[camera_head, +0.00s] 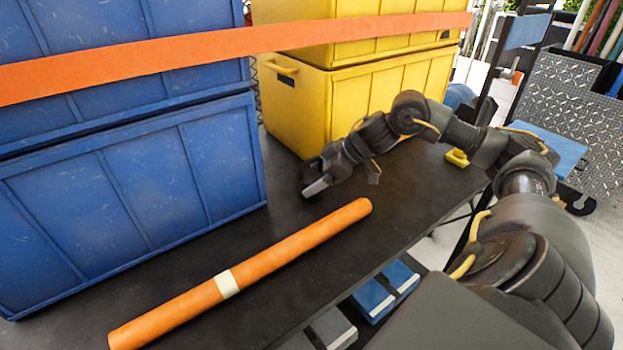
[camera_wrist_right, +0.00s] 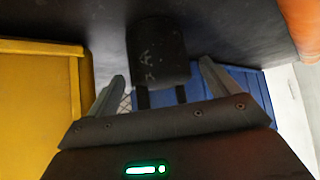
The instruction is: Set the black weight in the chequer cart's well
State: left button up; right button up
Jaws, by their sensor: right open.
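The black weight (camera_wrist_right: 158,52) is a dark cylinder with pale scuffs in the right wrist view. It shows between and just beyond the fingertips of my right gripper (camera_wrist_right: 160,78), with gaps to both fingers. My right gripper (camera_head: 314,180) also shows in the head view, low over the black table beside the yellow crates. It is open and holds nothing. In the head view the weight cannot be told apart from the dark gripper. The chequer cart (camera_head: 560,95), with grey diamond-plate sides, stands at the far right. The inside of its well is mostly hidden. My left gripper is out of view.
Blue crates (camera_head: 140,190) stand at the left and yellow crates (camera_head: 375,95) at the back, with an orange strap (camera_head: 200,48) across them. An orange tube (camera_head: 275,255) with a white band lies along the table (camera_head: 300,290). A small yellow object (camera_head: 457,158) sits near the right edge.

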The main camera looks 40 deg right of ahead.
jog(key=shift+w+f, duration=0.1)
jog(key=shift+f, duration=0.05)
grip_shut()
jog(key=shift+w+r, duration=0.1)
jog(key=shift+r, duration=0.1)
dwell(0.5)
